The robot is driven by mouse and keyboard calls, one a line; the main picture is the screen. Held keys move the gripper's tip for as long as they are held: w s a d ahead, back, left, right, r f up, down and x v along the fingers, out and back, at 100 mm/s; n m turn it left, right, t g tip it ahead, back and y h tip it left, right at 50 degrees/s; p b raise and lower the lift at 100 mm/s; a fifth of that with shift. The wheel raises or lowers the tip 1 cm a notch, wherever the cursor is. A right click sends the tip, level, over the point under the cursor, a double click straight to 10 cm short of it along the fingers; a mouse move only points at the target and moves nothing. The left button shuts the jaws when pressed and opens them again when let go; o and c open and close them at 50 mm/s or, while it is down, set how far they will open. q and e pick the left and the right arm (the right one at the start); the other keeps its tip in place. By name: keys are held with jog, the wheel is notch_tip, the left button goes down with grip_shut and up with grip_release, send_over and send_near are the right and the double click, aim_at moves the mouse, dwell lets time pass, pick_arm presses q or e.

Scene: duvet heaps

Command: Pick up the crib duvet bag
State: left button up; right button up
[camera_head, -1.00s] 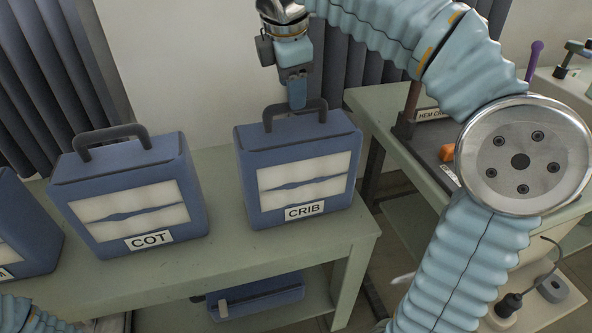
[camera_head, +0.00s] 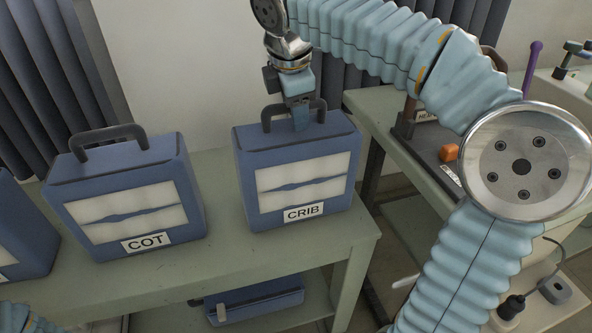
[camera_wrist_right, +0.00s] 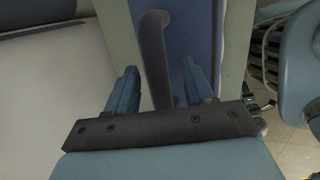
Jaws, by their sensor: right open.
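The crib duvet bag (camera_head: 296,177) is a blue case with a pale window, a CRIB label and a dark arched handle (camera_head: 267,120). It stands upright on the green table. My right gripper (camera_head: 301,122) points down at the handle from above. In the right wrist view its two blue fingers (camera_wrist_right: 158,88) are apart, with the dark handle (camera_wrist_right: 154,50) running between them and no clear contact. The bag's blue top (camera_wrist_right: 192,30) shows beyond. Part of my left arm shows at the bottom left of the head view; its gripper is out of frame.
A similar COT bag (camera_head: 128,200) stands to the left, with another bag (camera_head: 20,225) cut off at the left edge. The green table (camera_head: 225,245) has a lower shelf holding a blue case (camera_head: 255,300). A second table (camera_head: 400,170) with tools stands right.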

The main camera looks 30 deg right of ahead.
jog(key=shift+f, duration=0.15)
jog(key=shift+c, duration=0.3)
grip_shut()
dwell(1.1)
